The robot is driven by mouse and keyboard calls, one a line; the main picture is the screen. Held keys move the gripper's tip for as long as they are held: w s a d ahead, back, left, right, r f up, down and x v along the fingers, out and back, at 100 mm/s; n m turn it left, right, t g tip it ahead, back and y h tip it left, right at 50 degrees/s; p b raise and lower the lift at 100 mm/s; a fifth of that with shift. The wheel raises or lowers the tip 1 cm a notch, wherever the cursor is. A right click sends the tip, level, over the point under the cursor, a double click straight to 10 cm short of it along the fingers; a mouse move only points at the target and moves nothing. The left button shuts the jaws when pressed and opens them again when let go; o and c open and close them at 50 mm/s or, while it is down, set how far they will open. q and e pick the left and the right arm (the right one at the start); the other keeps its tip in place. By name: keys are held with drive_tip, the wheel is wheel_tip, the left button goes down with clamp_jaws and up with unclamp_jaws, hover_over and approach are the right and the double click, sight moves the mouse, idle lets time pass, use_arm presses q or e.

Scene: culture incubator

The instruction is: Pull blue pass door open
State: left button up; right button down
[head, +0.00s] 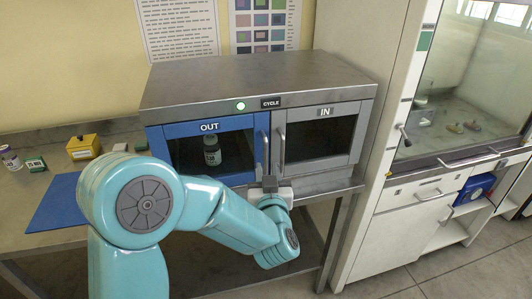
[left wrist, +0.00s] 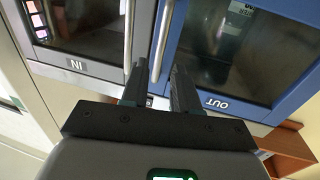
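The blue pass door (head: 158,146), marked OUT, is the left door of a steel cabinet and looks closed. A dark-capped bottle (head: 211,150) shows behind its glass. Its upright metal handle (head: 265,148) is on its right edge. My left gripper (head: 270,183) is at the lower end of the two door handles, partly hidden by its own wrist. In the left wrist view, the blue door (left wrist: 275,50) is on the right. The gripper's fingers (left wrist: 157,75) are apart, with the blue door's handle (left wrist: 163,38) lying between them in the picture. Contact cannot be told. My right gripper is not in view.
The grey IN door (head: 320,140) is close on the right, its handle (head: 283,145) beside the blue door's. The cabinet (head: 250,78) has a green light. A blue mat (head: 58,203) and a yellow box (head: 83,147) are left on the bench. A fume hood stands right.

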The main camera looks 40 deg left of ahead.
sight(266, 157)
use_arm(q)
drive_tip(key=p+x, duration=0.1)
drive_tip(key=x, duration=0.6)
drive_tip(key=shift+d, duration=0.1)
clamp_jaws()
